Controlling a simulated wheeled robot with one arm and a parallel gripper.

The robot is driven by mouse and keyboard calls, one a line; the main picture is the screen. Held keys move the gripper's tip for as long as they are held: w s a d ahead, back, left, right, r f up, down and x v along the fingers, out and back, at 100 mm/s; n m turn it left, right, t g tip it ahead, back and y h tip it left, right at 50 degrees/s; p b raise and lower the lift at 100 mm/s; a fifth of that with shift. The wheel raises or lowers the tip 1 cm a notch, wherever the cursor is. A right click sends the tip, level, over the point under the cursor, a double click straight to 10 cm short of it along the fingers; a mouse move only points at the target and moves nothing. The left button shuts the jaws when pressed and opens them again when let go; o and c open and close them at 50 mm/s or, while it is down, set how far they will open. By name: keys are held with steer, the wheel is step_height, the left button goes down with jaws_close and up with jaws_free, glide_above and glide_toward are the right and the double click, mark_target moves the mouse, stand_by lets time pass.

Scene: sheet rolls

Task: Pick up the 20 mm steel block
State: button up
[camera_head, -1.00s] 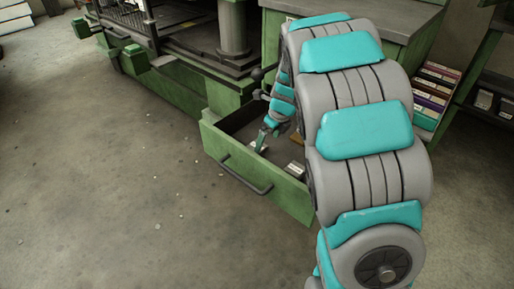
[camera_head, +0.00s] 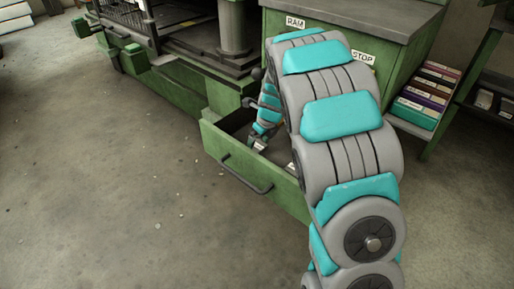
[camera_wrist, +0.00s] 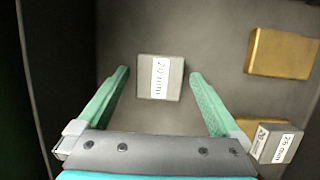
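The steel block (camera_wrist: 160,77) is a grey block with a white "20 mm" label, lying on the floor of the open green drawer (camera_head: 232,172). In the wrist view my gripper (camera_wrist: 159,74) is open, with one teal finger on each side of the block. Gaps show between the block and both fingertips. In the head view my gripper (camera_head: 260,144) reaches down inside the drawer, and my arm hides part of the drawer's right side.
A brass block (camera_wrist: 283,53) lies to the right in the drawer. A grey block labelled "26 mm" (camera_wrist: 277,142) sits at lower right beside another brass block (camera_wrist: 258,126), close to the right finger. The drawer walls surround my gripper.

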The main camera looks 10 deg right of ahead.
jaws_close()
stand_by(0.6)
